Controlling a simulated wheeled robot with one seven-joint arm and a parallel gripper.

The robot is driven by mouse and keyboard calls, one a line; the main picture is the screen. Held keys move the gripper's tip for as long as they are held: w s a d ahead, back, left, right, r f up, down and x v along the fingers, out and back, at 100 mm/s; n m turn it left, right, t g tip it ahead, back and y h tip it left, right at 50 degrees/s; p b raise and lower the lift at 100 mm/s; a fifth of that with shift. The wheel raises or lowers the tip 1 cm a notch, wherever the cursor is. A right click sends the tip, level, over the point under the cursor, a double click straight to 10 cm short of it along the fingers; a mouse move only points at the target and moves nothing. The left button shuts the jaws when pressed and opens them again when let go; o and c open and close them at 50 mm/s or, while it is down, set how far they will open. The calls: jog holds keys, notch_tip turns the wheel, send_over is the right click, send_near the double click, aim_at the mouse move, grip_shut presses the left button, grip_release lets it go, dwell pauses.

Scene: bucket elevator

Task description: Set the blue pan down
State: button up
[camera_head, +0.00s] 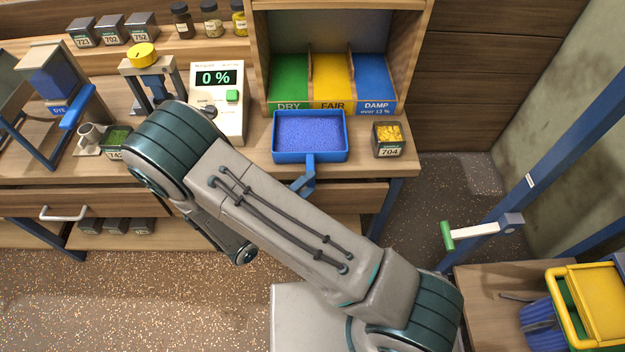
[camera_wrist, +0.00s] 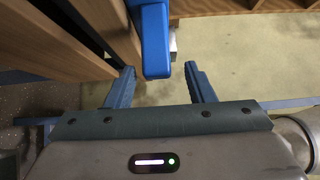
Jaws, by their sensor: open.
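The blue pan (camera_head: 310,157) is on the wooden bench top in front of the colored bins, upright, filled with blue-violet grains. Its handle (camera_head: 308,174) points toward the bench's front edge. In the wrist view a blue bar that looks like this handle (camera_wrist: 153,45) is just beyond my gripper (camera_wrist: 161,84). My gripper is open, with a finger to either side of the bar's line and a gap to the bar. Nothing is held.
Behind the pan stand bins marked DRY (camera_head: 289,85), FAIR (camera_head: 330,88) and DAMP (camera_head: 373,85). A meter reading 0 % (camera_head: 218,90) is to the left, a tin 704 (camera_head: 389,148) to the right. A blue frame with a green-tipped lever (camera_head: 447,236) stands right of the bench.

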jog(key=b+v, duration=0.1)
jog(key=v, duration=0.8)
jog(key=s+d+r+n+g+y, duration=0.2)
jog(key=d+r+n+g+y, duration=0.2)
jog(key=d+r+n, duration=0.6)
jog(key=s+d+r+n+g+y, duration=0.2)
jog(key=d+r+n+g+y, duration=0.3)
jog(key=n, duration=1.2)
jog(key=d+r+y, duration=0.4)
jog(key=d+r, duration=0.1)
jog(key=shift+d+r, duration=0.25)
jog(key=shift+s, duration=0.15)
